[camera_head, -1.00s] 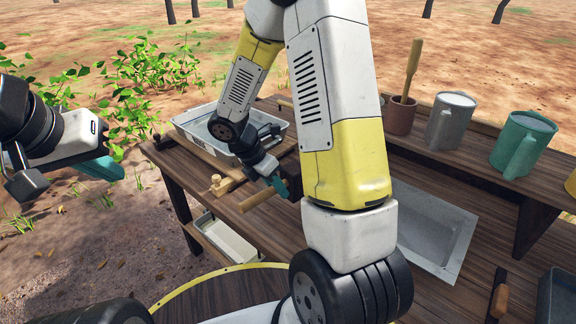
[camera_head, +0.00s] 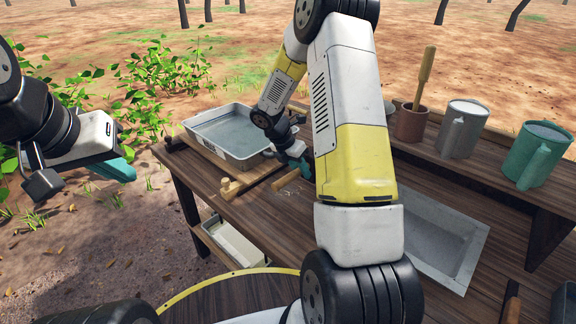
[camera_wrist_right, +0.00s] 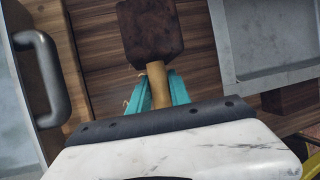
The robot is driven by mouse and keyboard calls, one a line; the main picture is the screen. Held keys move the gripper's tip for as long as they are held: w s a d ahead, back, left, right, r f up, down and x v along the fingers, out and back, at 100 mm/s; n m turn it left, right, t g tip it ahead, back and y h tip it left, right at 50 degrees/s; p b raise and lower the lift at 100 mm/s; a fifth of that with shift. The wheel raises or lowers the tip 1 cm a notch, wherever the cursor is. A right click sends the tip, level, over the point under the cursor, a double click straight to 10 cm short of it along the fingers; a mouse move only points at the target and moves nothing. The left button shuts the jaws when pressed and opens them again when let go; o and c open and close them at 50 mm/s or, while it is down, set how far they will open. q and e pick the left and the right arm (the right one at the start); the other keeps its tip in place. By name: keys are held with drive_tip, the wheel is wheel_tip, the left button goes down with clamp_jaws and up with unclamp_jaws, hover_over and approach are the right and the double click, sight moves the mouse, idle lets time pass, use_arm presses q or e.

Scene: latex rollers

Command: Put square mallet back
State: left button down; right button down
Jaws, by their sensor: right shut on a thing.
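The square mallet shows in the right wrist view, with a dark brown square head (camera_wrist_right: 150,32) and a light wooden handle (camera_wrist_right: 158,85). My right gripper (camera_wrist_right: 157,92) has its teal fingers shut on the handle, with the head beyond the fingertips. In the head view this gripper (camera_head: 301,167) is over the bench, right of the grey tray; the handle (camera_head: 287,179) sticks out on its left, and my own arm hides the head. My left gripper (camera_head: 115,168) hangs left of the bench, away from the mallet; its finger gap cannot be made out.
The grey tray (camera_head: 190,134) stands on the bench's far left, a wooden piece (camera_head: 232,187) before it. A recessed metal basin (camera_head: 463,262) lies to the right. A brown pot (camera_head: 411,123), grey jug (camera_head: 463,128) and green jug (camera_head: 535,155) stand on the raised shelf.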

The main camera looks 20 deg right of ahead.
drive_tip(key=shift+w+d+f, duration=0.1)
drive_tip(key=shift+w+d, duration=0.2)
drive_tip(key=shift+w, duration=0.15)
drive_tip(key=shift+f, duration=1.65)
drive_tip(key=shift+f, duration=0.1)
drive_tip(key=c, duration=1.2)
unclamp_jaws()
drive_tip(key=shift+s, duration=0.1)
